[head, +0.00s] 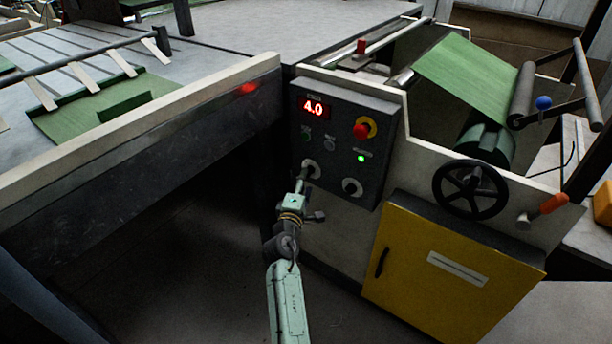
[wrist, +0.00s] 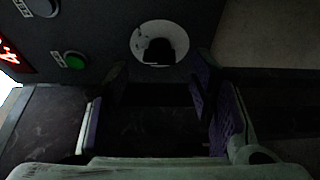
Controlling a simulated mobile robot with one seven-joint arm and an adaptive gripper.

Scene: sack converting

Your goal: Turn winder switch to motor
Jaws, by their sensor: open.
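The grey control panel (head: 345,135) on the machine's front carries two round white dials with dark knobs. The left rotary switch (head: 312,167) is partly hidden by my gripper (head: 305,179), which points at it. The right rotary switch (head: 352,187) stands clear. Their labels are too small to read, so I cannot tell which is the winder switch. In the wrist view, the left switch's dark knob (wrist: 158,51) on its white dial lies ahead, between the lines of the two fingers. My gripper (wrist: 158,82) is open and empty; whether a finger touches the knob is unclear.
The panel also has a red display (head: 313,108) reading 4.0, a red stop button (head: 361,131) on yellow, and a lit green lamp (head: 361,158). A green button (wrist: 75,59) is left of the knob. A handwheel (head: 470,188) and yellow cabinet door (head: 450,270) are right.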

